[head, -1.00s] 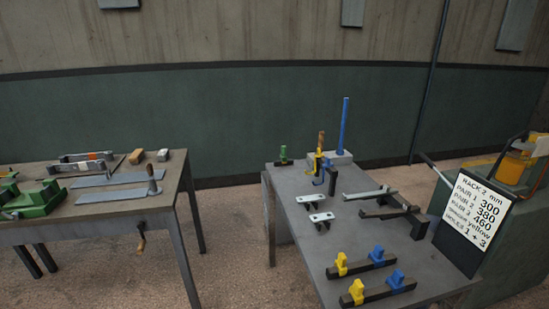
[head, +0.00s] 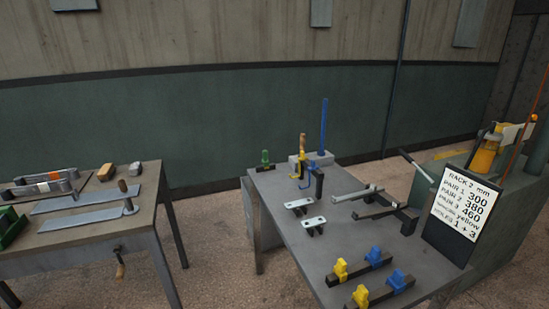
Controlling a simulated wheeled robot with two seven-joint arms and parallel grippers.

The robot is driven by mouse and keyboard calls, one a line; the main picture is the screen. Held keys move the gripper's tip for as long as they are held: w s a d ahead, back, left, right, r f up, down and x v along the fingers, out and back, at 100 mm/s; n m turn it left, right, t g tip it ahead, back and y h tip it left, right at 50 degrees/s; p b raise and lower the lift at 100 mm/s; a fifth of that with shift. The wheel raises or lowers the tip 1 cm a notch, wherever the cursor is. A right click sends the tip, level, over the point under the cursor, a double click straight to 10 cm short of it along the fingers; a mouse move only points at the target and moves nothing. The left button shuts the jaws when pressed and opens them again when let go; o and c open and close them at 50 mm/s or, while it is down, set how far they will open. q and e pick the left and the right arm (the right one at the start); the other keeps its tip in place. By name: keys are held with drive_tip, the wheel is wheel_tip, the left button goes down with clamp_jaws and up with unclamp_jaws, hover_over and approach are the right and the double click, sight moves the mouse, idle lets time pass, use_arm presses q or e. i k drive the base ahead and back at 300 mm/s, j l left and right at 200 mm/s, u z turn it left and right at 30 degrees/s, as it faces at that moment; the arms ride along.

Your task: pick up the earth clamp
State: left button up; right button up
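No item in the head view is plainly recognisable as the earth clamp. A small green piece on a dark base (head: 265,160) stands at the far left corner of the right table; it may be the clamp, but it is too small to tell. Beside it, a grey block (head: 318,157) carries an upright blue rod (head: 324,125). A yellow and blue hooked tool with a brown handle (head: 303,145) stands next to the block. Neither of my grippers shows in the view.
The right table (head: 286,232) also holds steel brackets (head: 307,208), dark bars with yellow and blue blocks (head: 365,262), and a sign board (head: 463,216). The left table (head: 92,241) carries flat plates (head: 84,196). Open floor (head: 214,235) lies between the tables.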

sight(265, 161)
drive_tip(key=i+j+z, duration=0.15)
drive_tip(key=j, duration=0.2)
drive_tip(key=i+j+z, duration=0.35)
drive_tip(key=j, duration=0.35)
drive_tip(key=i+j+z, duration=0.2)
drive_tip(key=j, duration=0.2)
drive_tip(key=i+j+z, duration=0.4)
drive_tip(key=i, duration=0.25)
drive_tip(key=i+j+z, duration=0.4)
drive_tip(key=i+j, duration=0.2)
drive_tip(key=i+j+z, duration=0.1)
drive_tip(key=j+z, duration=0.25)
drive_tip(key=j, duration=0.6)
drive_tip(key=j+z, duration=0.4)
drive_tip(key=j, duration=0.5)
